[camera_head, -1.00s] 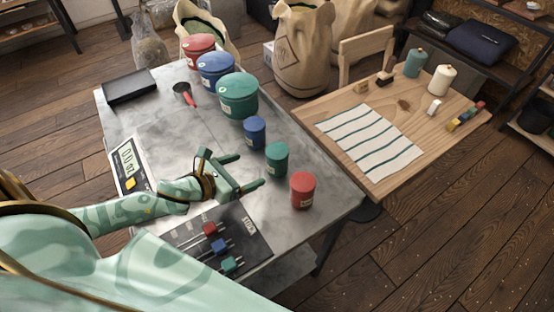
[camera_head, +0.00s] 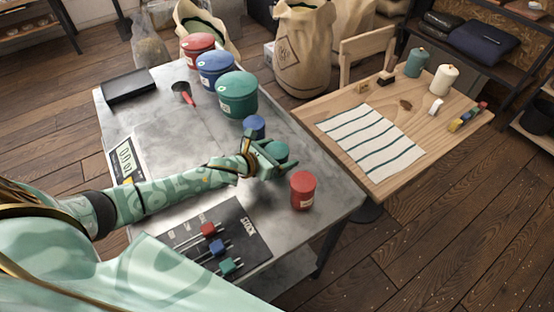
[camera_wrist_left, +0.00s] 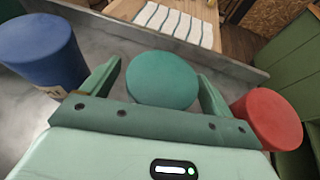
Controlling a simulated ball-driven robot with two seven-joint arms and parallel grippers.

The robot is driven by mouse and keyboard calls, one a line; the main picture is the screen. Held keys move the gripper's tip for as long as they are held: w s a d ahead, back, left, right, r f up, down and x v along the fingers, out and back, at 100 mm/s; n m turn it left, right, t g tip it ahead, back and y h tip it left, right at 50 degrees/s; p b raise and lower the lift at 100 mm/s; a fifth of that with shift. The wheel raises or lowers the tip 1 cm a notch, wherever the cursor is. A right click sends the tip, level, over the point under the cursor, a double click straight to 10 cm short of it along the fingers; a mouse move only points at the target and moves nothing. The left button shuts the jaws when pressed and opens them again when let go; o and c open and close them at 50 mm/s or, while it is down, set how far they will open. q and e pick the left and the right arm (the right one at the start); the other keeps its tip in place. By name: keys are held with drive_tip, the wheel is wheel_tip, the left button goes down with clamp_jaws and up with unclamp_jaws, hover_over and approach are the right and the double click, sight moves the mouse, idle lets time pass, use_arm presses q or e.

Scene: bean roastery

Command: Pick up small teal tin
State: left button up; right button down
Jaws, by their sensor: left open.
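The small teal tin (camera_head: 278,151) stands on the grey metal table between a small blue tin (camera_head: 254,127) and a small red tin (camera_head: 303,190). My left gripper (camera_head: 274,165) is open around it in the head view and hides its lower part. In the left wrist view, the teal tin's round lid (camera_wrist_left: 162,80) lies between the two fingers of my left gripper (camera_wrist_left: 160,90). Gaps between the fingers and the tin look small, and I cannot tell if they touch. My right gripper does not show.
The small blue tin (camera_wrist_left: 40,50) and red tin (camera_wrist_left: 268,118) flank the gripper closely. Large red (camera_head: 197,48), blue (camera_head: 216,70) and teal (camera_head: 237,95) tins stand behind. A black mat (camera_head: 245,240) with scoops lies in front. A wooden table (camera_head: 340,105) adjoins at right.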

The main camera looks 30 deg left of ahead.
use_arm(q)
drive_tip(key=c, duration=1.2)
drive_tip(key=shift+r, duration=0.15)
